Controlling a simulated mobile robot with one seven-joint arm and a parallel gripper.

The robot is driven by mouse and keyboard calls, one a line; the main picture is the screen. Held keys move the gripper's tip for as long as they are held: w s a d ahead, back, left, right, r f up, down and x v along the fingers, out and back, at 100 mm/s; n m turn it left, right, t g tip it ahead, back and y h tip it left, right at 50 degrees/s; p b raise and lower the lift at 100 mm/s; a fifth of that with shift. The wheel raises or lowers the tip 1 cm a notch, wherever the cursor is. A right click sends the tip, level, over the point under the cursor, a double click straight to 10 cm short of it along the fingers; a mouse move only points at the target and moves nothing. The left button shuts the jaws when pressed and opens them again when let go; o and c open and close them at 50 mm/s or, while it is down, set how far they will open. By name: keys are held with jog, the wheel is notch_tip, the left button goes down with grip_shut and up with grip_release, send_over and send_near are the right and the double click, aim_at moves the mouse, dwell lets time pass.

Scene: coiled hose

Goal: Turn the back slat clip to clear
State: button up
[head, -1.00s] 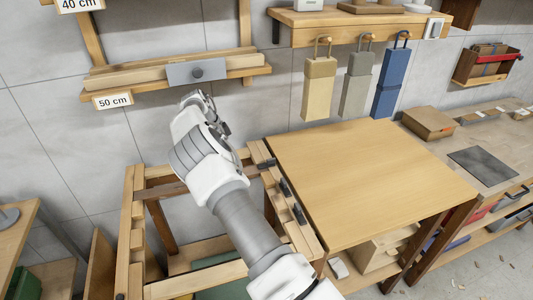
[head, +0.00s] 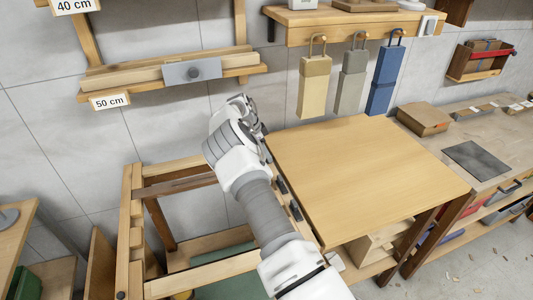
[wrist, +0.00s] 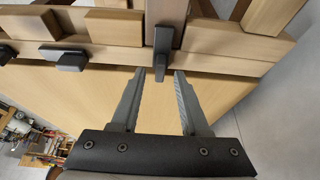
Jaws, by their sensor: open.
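The back slat clip (wrist: 163,48) is a small black piece on the wooden rail in the wrist view. It lies in line with a dark slat (wrist: 167,12), its lower end hanging past the rail edge. My gripper (wrist: 159,73) is open, its two fingertips just below the clip, one toward each side of its lower end. I cannot tell whether they touch it. In the head view my gripper (head: 250,115) is at the back of the frame's right rail and hides the back clip.
Two more black clips (head: 281,185) (head: 295,210) sit nearer along the rail. A wooden tabletop (head: 365,180) adjoins it on the right. The tile wall stands behind, with a shelf (head: 170,86) and hanging blocks (head: 314,88) above. The slatted frame (head: 130,225) is open inside.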

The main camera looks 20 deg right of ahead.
jog(key=shift+d+f, duration=0.1)
jog(key=shift+f, duration=0.25)
grip_shut()
